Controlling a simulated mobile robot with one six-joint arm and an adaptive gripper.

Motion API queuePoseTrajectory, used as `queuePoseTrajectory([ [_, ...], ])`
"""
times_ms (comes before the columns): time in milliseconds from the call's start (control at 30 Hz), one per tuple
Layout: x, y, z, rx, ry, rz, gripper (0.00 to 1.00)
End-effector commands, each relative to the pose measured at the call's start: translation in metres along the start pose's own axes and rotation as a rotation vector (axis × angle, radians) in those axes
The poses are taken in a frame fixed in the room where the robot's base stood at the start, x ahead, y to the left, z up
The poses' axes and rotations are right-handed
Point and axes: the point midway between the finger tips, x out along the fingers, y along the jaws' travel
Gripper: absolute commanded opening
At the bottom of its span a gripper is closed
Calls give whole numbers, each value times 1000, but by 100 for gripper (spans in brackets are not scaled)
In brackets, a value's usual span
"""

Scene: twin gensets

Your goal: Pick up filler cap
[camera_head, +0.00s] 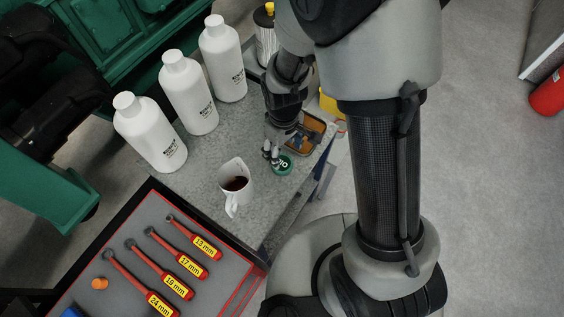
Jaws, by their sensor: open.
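The filler cap looks to be the round green cap with white lettering (282,165) lying on the grey tabletop. It is near the table's right edge. My gripper (271,159) points down right beside the cap, at its upper left in the picture. The gripper is open, with its fingertips close to the cap's rim. I cannot tell whether they touch it. The fingers partly cover the cap's far left side.
A white jug of dark liquid (236,184) stands left of the cap. Three white bottles (188,92) line the table's left side. A shallow tray (314,135) lies behind the gripper. A tool tray with red wrenches (150,262) is at front left.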

Motion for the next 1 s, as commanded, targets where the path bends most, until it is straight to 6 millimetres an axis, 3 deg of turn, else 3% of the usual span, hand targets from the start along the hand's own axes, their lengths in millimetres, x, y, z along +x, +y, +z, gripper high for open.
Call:
queuePoseTrajectory([
  [100, 23, 0, 0, 1, -2, -1, 60],
  [433, 43, 0, -1, 1, 1, 0, 60],
  [700, 83, -1, -3, 1, -1, -1, 60],
  [1000, 85, 0, -4, 1, 2, 0, 58],
])
